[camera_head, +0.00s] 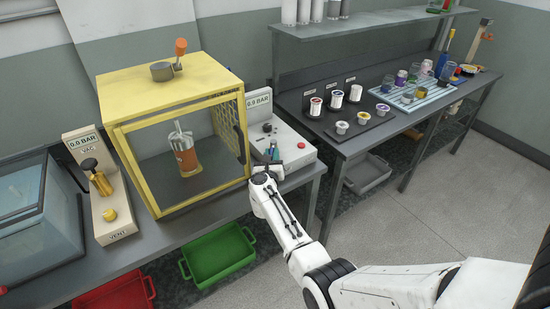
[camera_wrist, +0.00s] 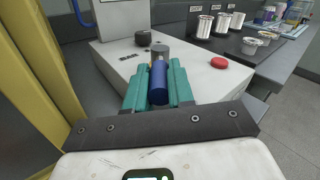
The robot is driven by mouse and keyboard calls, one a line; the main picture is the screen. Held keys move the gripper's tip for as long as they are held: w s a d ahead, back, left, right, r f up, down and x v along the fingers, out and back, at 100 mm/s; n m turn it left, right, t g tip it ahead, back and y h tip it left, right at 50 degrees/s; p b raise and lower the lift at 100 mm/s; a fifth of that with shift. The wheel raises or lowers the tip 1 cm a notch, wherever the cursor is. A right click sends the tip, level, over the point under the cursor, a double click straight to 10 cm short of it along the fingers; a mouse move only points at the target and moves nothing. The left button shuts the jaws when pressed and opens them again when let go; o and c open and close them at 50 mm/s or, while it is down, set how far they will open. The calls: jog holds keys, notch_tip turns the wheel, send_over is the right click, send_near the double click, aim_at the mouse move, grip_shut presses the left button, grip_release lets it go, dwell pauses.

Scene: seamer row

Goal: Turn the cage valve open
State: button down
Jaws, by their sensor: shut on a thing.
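The blue lever (camera_wrist: 158,84) of the cage valve stands out from a grey metal hub (camera_wrist: 159,50) on the white console (camera_head: 268,133). The lever points from the hub back toward my wrist. In the head view my gripper (camera_head: 274,160) is at the console's front, and the lever is mostly hidden. The console's display (camera_head: 259,101) seems to read 6.9 BAR.
A red button (camera_wrist: 219,63) and a dark knob (camera_wrist: 142,39) flank the valve. The yellow cage (camera_head: 170,95) stands close on the left, with an orange-handled fitting (camera_head: 181,50) on top and an orange item (camera_head: 187,158) inside. Cups stand on the bench to the right.

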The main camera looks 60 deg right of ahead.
jog(key=shift+w+a+r+m+g+h+b, duration=0.15)
jog(key=shift+w+m+g+h+b, duration=0.35)
jog(key=shift+m+g+b, duration=0.4)
jog(key=shift+g, duration=0.4)
jog(key=c, duration=1)
grip_release()
jog(key=shift+s, duration=0.1)
jog(key=shift+o, duration=0.2)
jog(key=v, duration=1.1)
jog(key=shift+f+p, duration=0.2)
jog(key=shift+p, duration=0.15)
